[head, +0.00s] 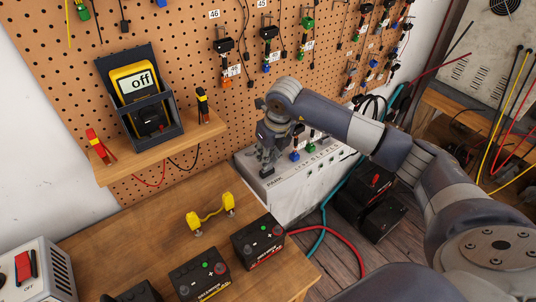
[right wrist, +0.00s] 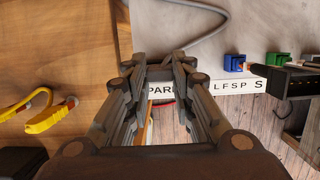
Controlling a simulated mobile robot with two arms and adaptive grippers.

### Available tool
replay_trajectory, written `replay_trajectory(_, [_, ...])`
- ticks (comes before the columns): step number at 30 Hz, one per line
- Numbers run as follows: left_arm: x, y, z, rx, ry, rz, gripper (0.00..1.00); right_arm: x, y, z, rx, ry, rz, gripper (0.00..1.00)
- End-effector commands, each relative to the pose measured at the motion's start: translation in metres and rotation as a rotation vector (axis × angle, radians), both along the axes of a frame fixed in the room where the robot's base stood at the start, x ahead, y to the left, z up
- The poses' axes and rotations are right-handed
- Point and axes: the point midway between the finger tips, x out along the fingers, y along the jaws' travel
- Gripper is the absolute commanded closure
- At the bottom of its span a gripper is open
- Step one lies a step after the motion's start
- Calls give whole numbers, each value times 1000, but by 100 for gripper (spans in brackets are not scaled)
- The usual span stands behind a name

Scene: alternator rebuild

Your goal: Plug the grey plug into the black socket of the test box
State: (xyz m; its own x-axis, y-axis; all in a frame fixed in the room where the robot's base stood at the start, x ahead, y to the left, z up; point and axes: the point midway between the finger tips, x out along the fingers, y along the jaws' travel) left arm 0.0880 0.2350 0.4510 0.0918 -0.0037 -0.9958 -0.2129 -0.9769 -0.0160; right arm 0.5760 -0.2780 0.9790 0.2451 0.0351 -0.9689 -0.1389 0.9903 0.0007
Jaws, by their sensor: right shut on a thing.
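My right gripper (head: 267,160) points down at the left end of the white test box (head: 306,196), close to its top. I cannot make out the black socket, which may be hidden by the gripper. A blue connector (head: 295,155) and a green connector (head: 311,147) stand on the box to the right. My left gripper is out of view.
Battery-like black boxes (head: 198,275) and a yellow jumper (head: 211,212) are on the wooden table (head: 130,235). A multimeter reading "off" (head: 133,82) stands on a shelf at left. The pegboard (head: 180,30) rises behind the box. Red and teal cables (head: 345,240) run at right.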

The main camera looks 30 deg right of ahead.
Motion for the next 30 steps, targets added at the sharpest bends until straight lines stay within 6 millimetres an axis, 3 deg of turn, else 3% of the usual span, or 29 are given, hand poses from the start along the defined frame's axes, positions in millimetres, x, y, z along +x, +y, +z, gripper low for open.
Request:
replay_trajectory(3, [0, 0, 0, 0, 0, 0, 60, 0, 0, 0, 0, 0, 0, 96])
replay_trajectory(4, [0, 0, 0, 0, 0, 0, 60, 0, 0, 0, 0, -1, 0, 70])
replay_trajectory(6, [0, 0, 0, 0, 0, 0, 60, 0, 0, 0, 0, 0, 0, 55])
replay_trajectory(19, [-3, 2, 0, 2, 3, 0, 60, -1, 0, 7, 0, -2, 0, 54])
replay_trajectory(23, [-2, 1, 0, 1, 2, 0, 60, -5, -1, 26, -1, -4, 1, 54])
replay_trajectory(30, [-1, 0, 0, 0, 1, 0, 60, -18, -3, 76, -1, -5, 1, 54])
